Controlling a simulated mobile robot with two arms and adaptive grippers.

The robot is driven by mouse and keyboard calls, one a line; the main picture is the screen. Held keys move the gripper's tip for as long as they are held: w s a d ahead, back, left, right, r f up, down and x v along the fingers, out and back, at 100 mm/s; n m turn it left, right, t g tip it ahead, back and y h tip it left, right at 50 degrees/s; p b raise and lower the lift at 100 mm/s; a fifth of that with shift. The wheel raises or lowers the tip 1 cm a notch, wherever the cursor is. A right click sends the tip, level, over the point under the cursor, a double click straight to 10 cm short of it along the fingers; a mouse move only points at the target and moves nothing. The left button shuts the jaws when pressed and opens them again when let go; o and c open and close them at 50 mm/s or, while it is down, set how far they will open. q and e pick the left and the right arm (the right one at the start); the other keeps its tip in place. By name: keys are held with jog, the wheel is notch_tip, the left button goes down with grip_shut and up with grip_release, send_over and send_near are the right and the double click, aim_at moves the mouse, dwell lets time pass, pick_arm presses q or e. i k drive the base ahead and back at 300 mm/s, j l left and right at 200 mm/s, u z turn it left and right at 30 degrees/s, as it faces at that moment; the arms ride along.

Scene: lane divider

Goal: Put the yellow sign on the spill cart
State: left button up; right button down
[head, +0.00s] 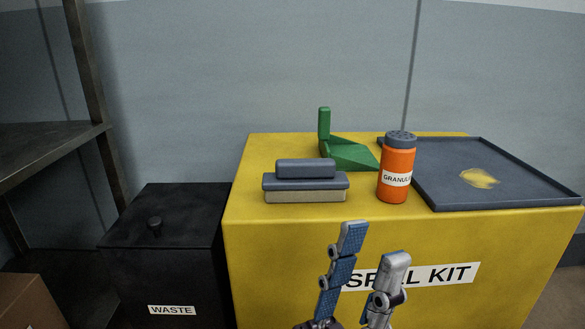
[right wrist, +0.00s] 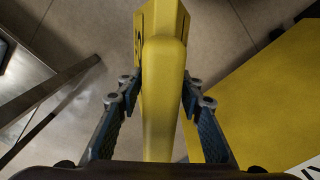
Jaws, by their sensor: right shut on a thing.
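The yellow sign (right wrist: 163,95) shows only in the right wrist view, upright between the fingers of my right gripper (right wrist: 160,86), which is shut on it. Dark marks show on its far left side. The yellow spill cart (head: 270,245), labelled as a spill kit, stands in the middle of the head view. A yellow surface, likely the cart (right wrist: 275,105), fills the right of the right wrist view, apart from the sign. My left gripper (head: 374,245) is open and empty in front of the cart's front face, partly covering its label. My right gripper is outside the head view.
The cart top holds a grey-and-beige scrubbing block (head: 305,182), a green dustpan (head: 348,153), an orange granules canister (head: 396,170) and a dark tray (head: 530,187) with a yellow spill. A black waste bin (head: 165,255), metal shelf (head: 50,150) and cardboard box (head: 28,303) stand left.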

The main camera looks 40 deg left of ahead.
aim_at(277, 152)
jog(key=k+u, duration=0.1)
jog(key=u, duration=0.3)
jog(key=j+u, duration=0.1)
jog(key=u, duration=0.25)
jog(key=k+u, duration=0.1)
jog(key=u, duration=0.3)
jog(key=j+u, duration=0.15)
jog(key=u, duration=0.25)
jog(key=k+j, duration=0.05)
